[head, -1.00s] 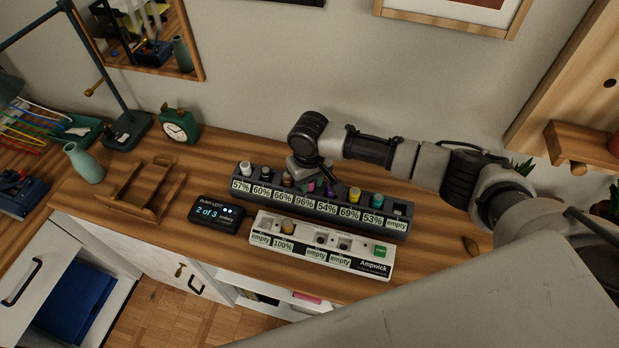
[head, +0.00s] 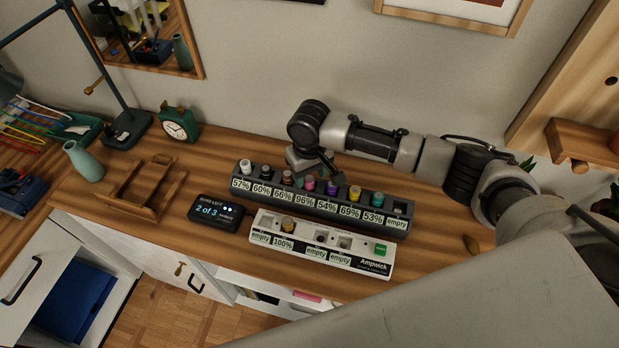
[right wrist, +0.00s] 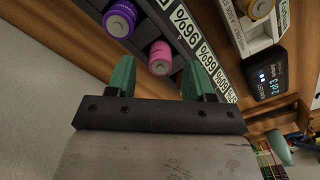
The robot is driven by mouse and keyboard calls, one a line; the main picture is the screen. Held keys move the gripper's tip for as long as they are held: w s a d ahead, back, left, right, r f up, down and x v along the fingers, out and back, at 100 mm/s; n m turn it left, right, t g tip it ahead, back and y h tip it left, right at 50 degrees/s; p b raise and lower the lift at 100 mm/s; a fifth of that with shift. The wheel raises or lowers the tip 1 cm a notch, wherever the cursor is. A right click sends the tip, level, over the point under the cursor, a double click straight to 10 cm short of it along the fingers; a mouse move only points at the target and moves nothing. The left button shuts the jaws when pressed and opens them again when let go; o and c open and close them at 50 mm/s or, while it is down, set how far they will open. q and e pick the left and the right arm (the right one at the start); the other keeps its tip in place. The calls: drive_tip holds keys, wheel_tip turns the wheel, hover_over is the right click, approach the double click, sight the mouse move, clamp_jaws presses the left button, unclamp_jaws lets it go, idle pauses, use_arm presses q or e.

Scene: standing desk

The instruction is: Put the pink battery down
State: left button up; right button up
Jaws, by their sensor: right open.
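The pink battery (head: 309,183) stands in the dark grey rack (head: 318,204), in the slot labelled 96%, between a brown battery and a purple one. It also shows in the right wrist view (right wrist: 160,57), beyond and roughly between the fingertips. My right gripper (head: 311,165) is just behind the rack; its green fingers (right wrist: 161,76) are apart with nothing between them, and they look clear of the battery. My left gripper is not in view.
The white Ampwick charger (head: 320,247) lies in front of the rack, with one battery at 100% and other slots marked empty. A small black display (head: 218,212) reads "2 of 3". A wooden holder (head: 150,190) and green clock (head: 179,125) stand to the left.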

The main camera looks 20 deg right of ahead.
sight(309, 178)
wheel_tip(309, 178, up, 10)
drive_tip(key=b, duration=0.1)
drive_tip(key=shift+f, duration=0.15)
